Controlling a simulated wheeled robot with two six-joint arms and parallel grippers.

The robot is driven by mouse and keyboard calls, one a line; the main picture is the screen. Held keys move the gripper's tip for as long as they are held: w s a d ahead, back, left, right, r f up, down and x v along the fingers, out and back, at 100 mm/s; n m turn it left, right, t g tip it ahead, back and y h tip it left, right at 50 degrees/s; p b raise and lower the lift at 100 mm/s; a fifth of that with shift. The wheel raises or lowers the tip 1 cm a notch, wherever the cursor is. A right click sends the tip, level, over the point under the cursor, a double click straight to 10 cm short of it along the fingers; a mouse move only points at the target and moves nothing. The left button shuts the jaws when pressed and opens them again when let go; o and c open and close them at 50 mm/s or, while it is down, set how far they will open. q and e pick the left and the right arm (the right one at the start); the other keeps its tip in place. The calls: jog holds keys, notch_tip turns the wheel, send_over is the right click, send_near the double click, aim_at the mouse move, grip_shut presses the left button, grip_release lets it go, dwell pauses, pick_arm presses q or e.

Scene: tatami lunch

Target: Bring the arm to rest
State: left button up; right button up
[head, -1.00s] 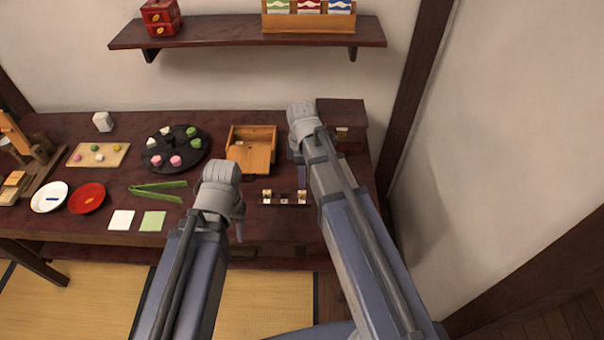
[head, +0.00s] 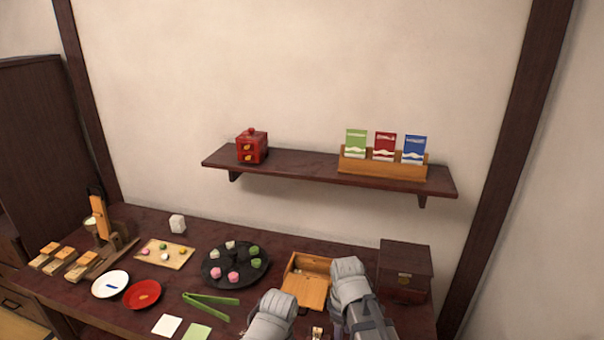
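My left arm's wrist end (head: 270,316) shows at the bottom of the head view, in front of the open wooden box. My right arm's wrist end (head: 350,285) is to its right, overlapping the right side of that box. The fingers of both grippers are hidden behind the wrists or cut off by the lower edge, so I cannot see whether they are open or shut. I see nothing held in either.
The dark table holds a wooden box (head: 304,292), a dark chest (head: 405,268), a black round tray (head: 258,270) of sweets, green tongs (head: 208,305), a white plate (head: 110,285) and a red plate (head: 142,294). A wall shelf (head: 310,171) hangs above.

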pick_arm(q)
jog(key=shift+r+p, duration=0.45)
jog(key=shift+r, duration=0.15)
pick_arm(e)
jog(key=s+a+r+m, duration=0.1)
jog(key=s+a+m, duration=0.4)
jog(key=s+m, duration=0.2)
jog(key=shift+s+a+r+h, duration=0.15)
jog(key=shift+s+a+h, duration=0.25)
jog(key=shift+s, duration=0.85)
pick_arm(q)
jog(key=shift+c, duration=0.2)
